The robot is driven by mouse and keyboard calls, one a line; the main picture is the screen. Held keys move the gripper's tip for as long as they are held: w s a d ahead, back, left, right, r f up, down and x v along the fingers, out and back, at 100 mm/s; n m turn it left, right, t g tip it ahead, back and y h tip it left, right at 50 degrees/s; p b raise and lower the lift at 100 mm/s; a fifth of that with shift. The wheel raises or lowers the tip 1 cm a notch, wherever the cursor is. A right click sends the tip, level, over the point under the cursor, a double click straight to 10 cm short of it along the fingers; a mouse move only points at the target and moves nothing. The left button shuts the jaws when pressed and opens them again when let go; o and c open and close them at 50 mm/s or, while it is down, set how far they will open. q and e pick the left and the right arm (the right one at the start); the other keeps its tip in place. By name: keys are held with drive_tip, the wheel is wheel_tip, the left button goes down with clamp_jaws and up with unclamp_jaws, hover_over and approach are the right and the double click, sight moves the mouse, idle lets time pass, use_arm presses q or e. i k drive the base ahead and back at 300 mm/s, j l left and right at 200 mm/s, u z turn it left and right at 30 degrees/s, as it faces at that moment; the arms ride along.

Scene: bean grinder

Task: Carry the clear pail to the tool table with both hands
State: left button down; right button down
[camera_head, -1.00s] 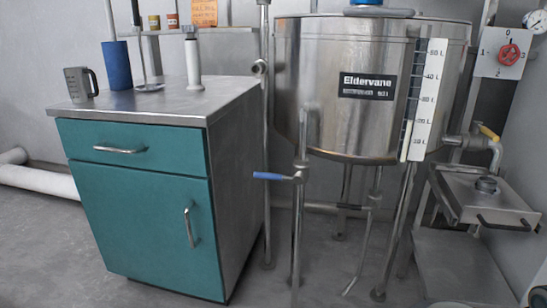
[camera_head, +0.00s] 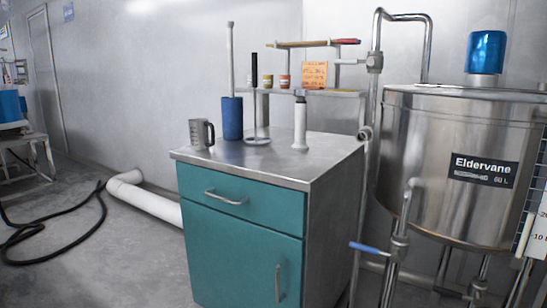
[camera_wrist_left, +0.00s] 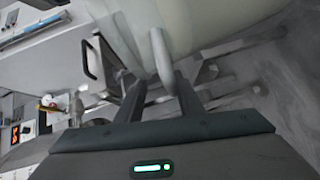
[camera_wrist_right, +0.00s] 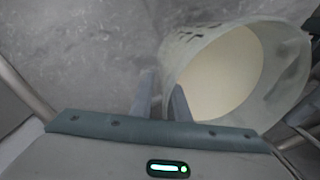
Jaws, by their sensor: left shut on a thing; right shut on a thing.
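The clear pail is a frosted, translucent pail with pale cream contents, seen from above in the right wrist view (camera_wrist_right: 287,88). Part of its side and a loop-like handle also show in the left wrist view (camera_wrist_left: 163,52). My left gripper (camera_wrist_left: 160,90) is shut on the handle. My right gripper (camera_wrist_right: 161,90) is shut on the pail's wall at its left side in that view. Pail and grippers are outside the head view.
On the cabinet top stand a grey measuring jug (camera_head: 201,134), a blue cylinder (camera_head: 232,118), a thin rod on a round base (camera_head: 257,139) and a white-and-grey tool (camera_head: 300,125). A steel tank (camera_head: 430,150) is at right. A white pipe (camera_head: 145,198) and black hose (camera_head: 45,228) lie left.

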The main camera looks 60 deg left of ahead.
sight(279, 161)
drive_tip(key=k+j, duration=0.8)
drive_tip(key=u, duration=1.55)
drive_tip(key=k+j, duration=0.05)
